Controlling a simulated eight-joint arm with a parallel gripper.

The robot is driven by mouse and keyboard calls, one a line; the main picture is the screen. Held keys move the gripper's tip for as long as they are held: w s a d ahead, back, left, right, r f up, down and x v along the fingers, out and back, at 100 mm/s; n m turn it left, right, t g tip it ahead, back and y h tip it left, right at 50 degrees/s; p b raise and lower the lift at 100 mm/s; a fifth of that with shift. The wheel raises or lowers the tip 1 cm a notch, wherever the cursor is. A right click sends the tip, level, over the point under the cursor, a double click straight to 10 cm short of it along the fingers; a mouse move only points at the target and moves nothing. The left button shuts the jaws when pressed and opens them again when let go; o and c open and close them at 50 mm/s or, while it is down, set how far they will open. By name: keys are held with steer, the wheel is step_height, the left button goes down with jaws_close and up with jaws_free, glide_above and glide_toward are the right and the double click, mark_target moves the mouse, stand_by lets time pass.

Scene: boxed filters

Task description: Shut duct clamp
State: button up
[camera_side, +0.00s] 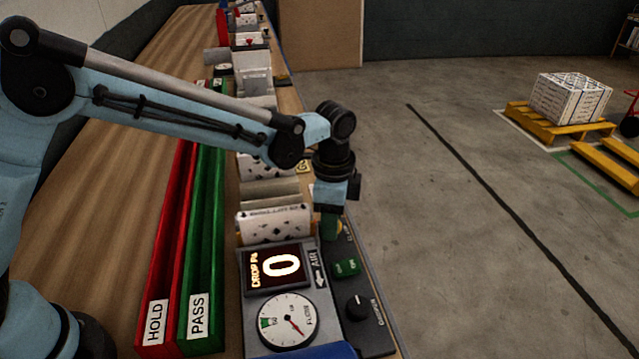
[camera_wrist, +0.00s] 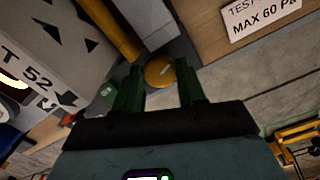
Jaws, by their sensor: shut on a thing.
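My gripper (camera_side: 331,226) points down at the right side of the test station in the side view. In the wrist view its two green fingers (camera_wrist: 160,82) stand on either side of a round yellow knob (camera_wrist: 160,71), shut on it. A yellow bar (camera_wrist: 110,28) runs beside the knob; I take these as parts of the duct clamp. A white filter box (camera_side: 273,224) with black marks lies just left of the gripper, and it also shows in the wrist view (camera_wrist: 62,42). Most of the clamp is hidden behind my gripper, so I cannot tell its exact angle.
A display reading 0 (camera_side: 277,268), a round flow dial (camera_side: 288,321) and a control panel with a green button (camera_side: 346,267) are close by. Red HOLD (camera_side: 165,250) and green PASS (camera_side: 205,250) channels run along the left. A sign (camera_wrist: 262,14) reads MAX 60 Pa.

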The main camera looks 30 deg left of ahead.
stand_by(0.4)
steer(key=o, duration=0.8)
steer(key=shift+r, duration=0.1)
step_height(320, 180, up, 12)
steer(key=shift+f, duration=0.1)
